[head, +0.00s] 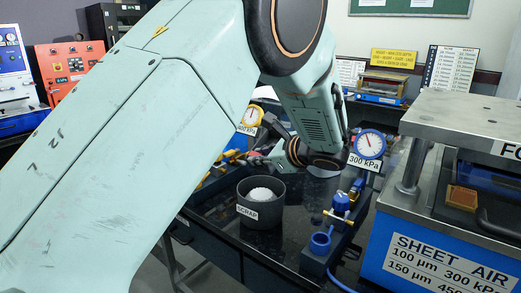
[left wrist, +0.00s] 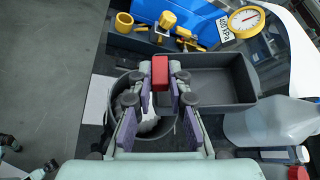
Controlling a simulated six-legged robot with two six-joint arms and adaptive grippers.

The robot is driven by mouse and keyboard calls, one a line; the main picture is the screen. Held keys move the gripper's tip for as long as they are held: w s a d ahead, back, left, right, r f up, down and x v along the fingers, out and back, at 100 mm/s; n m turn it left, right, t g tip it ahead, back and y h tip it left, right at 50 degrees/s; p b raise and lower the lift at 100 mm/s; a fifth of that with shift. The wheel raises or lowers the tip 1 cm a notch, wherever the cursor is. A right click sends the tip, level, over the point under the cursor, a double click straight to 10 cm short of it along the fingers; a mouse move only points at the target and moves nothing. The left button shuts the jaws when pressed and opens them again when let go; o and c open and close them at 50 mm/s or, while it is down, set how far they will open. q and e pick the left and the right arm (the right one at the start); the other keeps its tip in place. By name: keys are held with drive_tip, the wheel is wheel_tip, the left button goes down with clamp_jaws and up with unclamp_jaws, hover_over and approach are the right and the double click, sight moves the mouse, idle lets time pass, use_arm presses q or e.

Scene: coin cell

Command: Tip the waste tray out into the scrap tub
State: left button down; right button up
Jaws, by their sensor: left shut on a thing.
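The waste tray (left wrist: 222,78) is a dark grey rectangular tray in the left wrist view, and its visible inside looks empty. My left gripper (left wrist: 160,88) is shut on the tray's red grip (left wrist: 160,70). The scrap tub (head: 261,211) is a round dark grey tub labelled SCRAP, with a heap of white bits in it. It also shows in the left wrist view (left wrist: 165,143), below and partly behind my fingers. In the head view my left wrist is just behind the tub, and I cannot make out the tray clearly.
A 300 kPa gauge (head: 370,145) and blue fittings (head: 320,242) stand right of the tub. The press labelled SHEET AIR (head: 440,262) fills the right side. A clear bottle (left wrist: 265,122) lies near the tray. Dark bench top (head: 300,195) is bare beside the tub.

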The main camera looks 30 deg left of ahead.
use_arm(q)
drive_tip(key=shift+w+r+m+g+p, duration=0.15)
drive_tip(key=shift+r+m+g+p, duration=0.25)
drive_tip(key=shift+p, duration=1)
drive_tip(key=shift+r+p, duration=0.55)
drive_tip(key=shift+p, duration=0.55)
drive_tip(key=m+g+p, duration=0.1)
drive_tip(key=p, duration=0.1)
drive_tip(key=shift+w+r+p, duration=0.15)
drive_tip(key=shift+r+p, duration=0.25)
drive_tip(key=shift+r+m+g+p, duration=0.5)
drive_tip(key=shift+m+g+p, duration=0.1)
drive_tip(key=shift+p, duration=0.4)
drive_tip(key=shift+f, duration=0.1)
